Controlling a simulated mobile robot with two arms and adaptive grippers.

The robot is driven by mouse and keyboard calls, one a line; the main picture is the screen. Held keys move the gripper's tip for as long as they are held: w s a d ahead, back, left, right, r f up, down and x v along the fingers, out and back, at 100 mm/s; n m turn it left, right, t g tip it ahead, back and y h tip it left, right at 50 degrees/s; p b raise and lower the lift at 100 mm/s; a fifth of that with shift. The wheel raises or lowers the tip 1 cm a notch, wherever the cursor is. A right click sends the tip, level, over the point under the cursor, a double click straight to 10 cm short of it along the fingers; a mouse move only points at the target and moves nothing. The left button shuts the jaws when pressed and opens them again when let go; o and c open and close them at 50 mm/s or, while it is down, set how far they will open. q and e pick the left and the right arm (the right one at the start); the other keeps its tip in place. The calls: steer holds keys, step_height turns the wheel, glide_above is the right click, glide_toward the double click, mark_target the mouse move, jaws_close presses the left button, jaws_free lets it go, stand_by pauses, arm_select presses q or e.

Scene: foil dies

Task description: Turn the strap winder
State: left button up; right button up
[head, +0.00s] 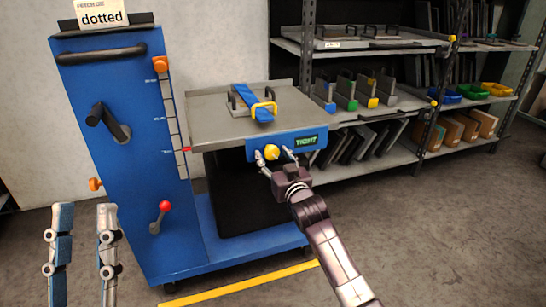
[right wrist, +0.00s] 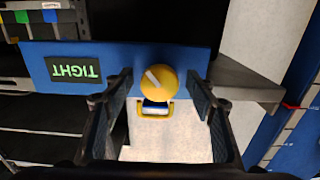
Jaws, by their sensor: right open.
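The strap winder is a round yellow knob (head: 271,152) with a pale line on its face, on a blue panel (head: 254,143) at the tray's front edge. It also shows in the right wrist view (right wrist: 160,84). A green display (head: 306,140) beside it reads "TIGHT". My left gripper (head: 84,240) is open and empty at the lower left.
The blue cart column (head: 120,180) with a black crank and a red-knobbed lever stands left of the tray (head: 210,125). Shelves (head: 400,125) with dies and coloured bins stand at the right. The floor (head: 430,240) at the front right is clear.

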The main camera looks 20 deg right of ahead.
steer(key=shift+c, duration=0.6)
